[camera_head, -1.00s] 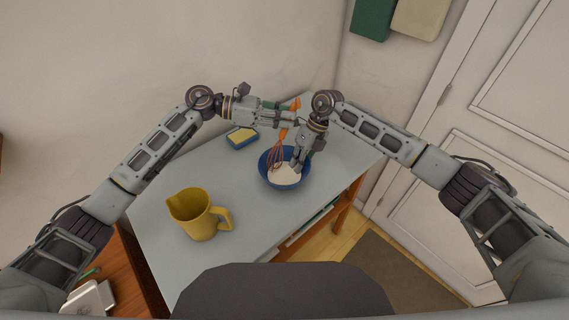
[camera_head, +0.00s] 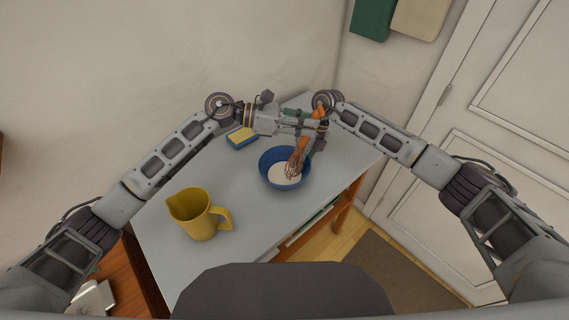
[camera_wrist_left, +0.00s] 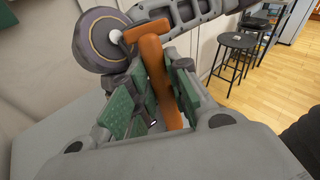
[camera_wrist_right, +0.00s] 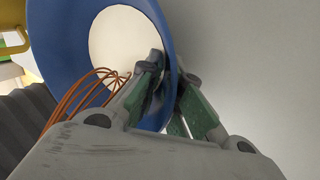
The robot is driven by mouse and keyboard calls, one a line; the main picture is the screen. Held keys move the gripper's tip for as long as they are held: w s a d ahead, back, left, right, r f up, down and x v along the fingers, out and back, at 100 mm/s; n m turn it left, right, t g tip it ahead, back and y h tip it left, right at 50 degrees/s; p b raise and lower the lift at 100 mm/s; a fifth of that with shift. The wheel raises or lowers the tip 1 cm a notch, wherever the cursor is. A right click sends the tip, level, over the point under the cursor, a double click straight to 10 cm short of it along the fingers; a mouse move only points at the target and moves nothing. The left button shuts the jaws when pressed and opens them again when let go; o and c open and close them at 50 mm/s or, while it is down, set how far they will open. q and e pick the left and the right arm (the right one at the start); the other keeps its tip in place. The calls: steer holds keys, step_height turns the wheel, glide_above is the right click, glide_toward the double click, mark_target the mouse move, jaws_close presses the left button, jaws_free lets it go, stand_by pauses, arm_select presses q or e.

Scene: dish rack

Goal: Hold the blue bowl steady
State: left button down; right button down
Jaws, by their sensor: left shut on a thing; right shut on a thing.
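The blue bowl (camera_head: 265,172) stands on the table with white contents inside, and its blue rim (camera_wrist_right: 60,50) shows in the right wrist view. My right gripper (camera_wrist_right: 168,82) is shut on the bowl's rim, with one finger inside and one outside. In the head view it is mostly hidden behind my left arm and the whisk. My left gripper (camera_head: 312,122) is shut on the orange handle of a whisk (camera_head: 299,154), and the handle (camera_wrist_left: 156,75) shows between its fingers in the left wrist view. The whisk slants down, its wires in the bowl over the white contents.
A yellow jug (camera_head: 195,216) stands on the grey table (camera_head: 165,235) at the front left. A yellow and blue sponge (camera_head: 241,138) lies behind the bowl to the left. The table between jug and bowl is clear. The table's right edge is close to the bowl.

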stand_by(0.3)
arm_select(q)
steer(key=w+a, duration=0.1)
steer(key=a, duration=0.5)
steer(key=shift+a, duration=0.4)
steer(key=shift+w, duration=0.1)
steer(key=w+d, duration=0.1)
steer(key=d, duration=0.6)
steer(key=shift+w+r, duration=0.1)
steer(key=s+a, duration=0.3)
steer(key=a, duration=0.3)
steer(key=shift+s, duration=0.25)
stand_by(0.4)
